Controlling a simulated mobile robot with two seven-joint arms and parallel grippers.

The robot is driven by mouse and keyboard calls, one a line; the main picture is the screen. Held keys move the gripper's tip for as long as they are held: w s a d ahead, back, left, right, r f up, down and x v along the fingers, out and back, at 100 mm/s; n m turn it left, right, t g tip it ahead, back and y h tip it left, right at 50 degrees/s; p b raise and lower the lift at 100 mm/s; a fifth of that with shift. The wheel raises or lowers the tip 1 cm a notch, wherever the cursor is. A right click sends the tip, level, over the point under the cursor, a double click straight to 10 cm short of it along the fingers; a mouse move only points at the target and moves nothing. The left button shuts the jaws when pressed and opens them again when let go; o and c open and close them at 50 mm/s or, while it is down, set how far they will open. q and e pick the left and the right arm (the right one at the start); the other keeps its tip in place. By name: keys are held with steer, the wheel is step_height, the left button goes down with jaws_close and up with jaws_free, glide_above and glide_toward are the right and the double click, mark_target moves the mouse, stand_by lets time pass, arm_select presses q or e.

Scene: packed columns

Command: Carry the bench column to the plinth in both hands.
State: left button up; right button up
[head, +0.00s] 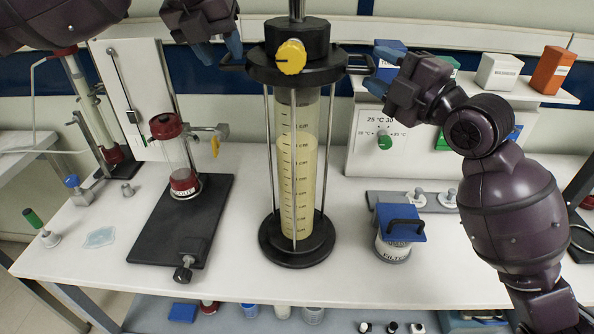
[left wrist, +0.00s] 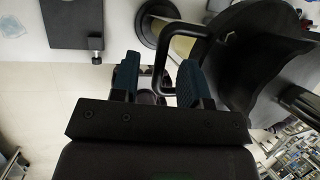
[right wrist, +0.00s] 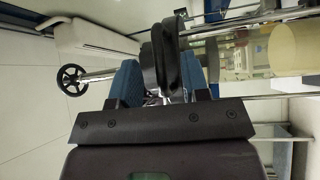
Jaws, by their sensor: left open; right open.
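The bench column (head: 298,170) stands upright on the white bench. It is a clear graduated tube with pale yellow packing, a black top with a yellow knob, a black round base and a handle on each side. My left gripper (head: 219,50) is open at the left handle (head: 232,67); in the left wrist view the handle bar (left wrist: 164,60) lies between the open fingers. My right gripper (head: 380,72) is open at the right handle (head: 358,68); in the right wrist view the handle (right wrist: 168,60) shows between the fingers. I cannot identify the plinth.
Left of the column, a black stand plate (head: 150,222) carries a red-capped glass vessel (head: 178,160). To the right are a blue-topped filter jar (head: 393,247) and a white unit with a green knob (head: 365,140). The front middle of the bench is clear.

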arm_select(q)
steer(key=shift+x, duration=1.3)
arm_select(e)
steer(key=shift+x, duration=1.3)
arm_select(q)
jaws_close()
arm_select(e)
jaws_close()
arm_select(q)
steer(key=shift+w+r, duration=0.1)
steer(key=shift+r, duration=0.15)
arm_select(e)
steer(key=shift+r, duration=0.25)
